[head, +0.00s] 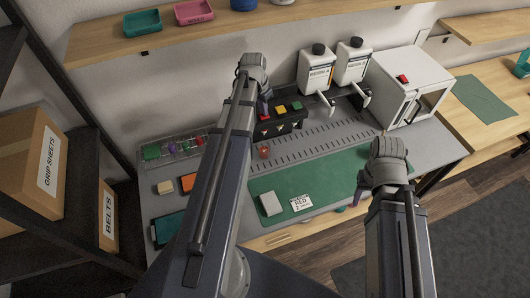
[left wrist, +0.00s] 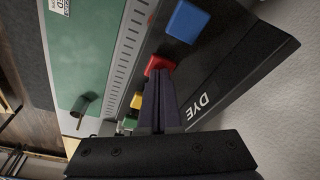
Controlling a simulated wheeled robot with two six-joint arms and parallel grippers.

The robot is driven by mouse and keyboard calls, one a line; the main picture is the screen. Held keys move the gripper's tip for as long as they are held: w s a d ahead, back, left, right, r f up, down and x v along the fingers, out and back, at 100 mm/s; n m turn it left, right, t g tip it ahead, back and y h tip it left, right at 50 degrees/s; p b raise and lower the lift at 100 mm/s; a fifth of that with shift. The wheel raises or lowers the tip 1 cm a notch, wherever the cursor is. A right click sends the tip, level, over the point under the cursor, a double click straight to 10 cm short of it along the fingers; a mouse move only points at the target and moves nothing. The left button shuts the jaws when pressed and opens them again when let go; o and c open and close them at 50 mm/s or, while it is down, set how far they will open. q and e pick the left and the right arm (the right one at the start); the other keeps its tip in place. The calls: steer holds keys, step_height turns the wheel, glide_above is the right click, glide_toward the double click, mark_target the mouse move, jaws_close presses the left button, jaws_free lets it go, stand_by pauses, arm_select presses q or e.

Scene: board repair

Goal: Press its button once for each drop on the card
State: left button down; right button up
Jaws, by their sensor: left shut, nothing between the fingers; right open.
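A white card (head: 301,203) on the green mat reads RED, with a smaller line below that looks like a 2 but is not clear. The black dye unit (left wrist: 215,90), marked DYE, has a row of coloured buttons. My left gripper (left wrist: 160,74) is shut and empty, its fingertips at the red button (left wrist: 157,63); I cannot tell whether it is pressed in. In the head view my left arm mostly hides that gripper and the red button. My right gripper (head: 350,201) is open over the mat's front edge, partly hidden by its wrist.
Blue (left wrist: 187,20), yellow (head: 281,109) and green (head: 296,106) buttons flank the red one. A small red item (head: 265,152) stands before the unit. A pale block (head: 271,204) lies beside the card. Two white dispensers (head: 315,68) and a white box machine (head: 412,87) stand right.

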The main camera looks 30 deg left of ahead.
arm_select(q)
steer(key=shift+f, duration=0.25)
steer(key=shift+r, duration=0.15)
steer(key=shift+r+p, duration=1.25)
step_height(320, 180, up, 6)
steer(key=p, duration=0.6)
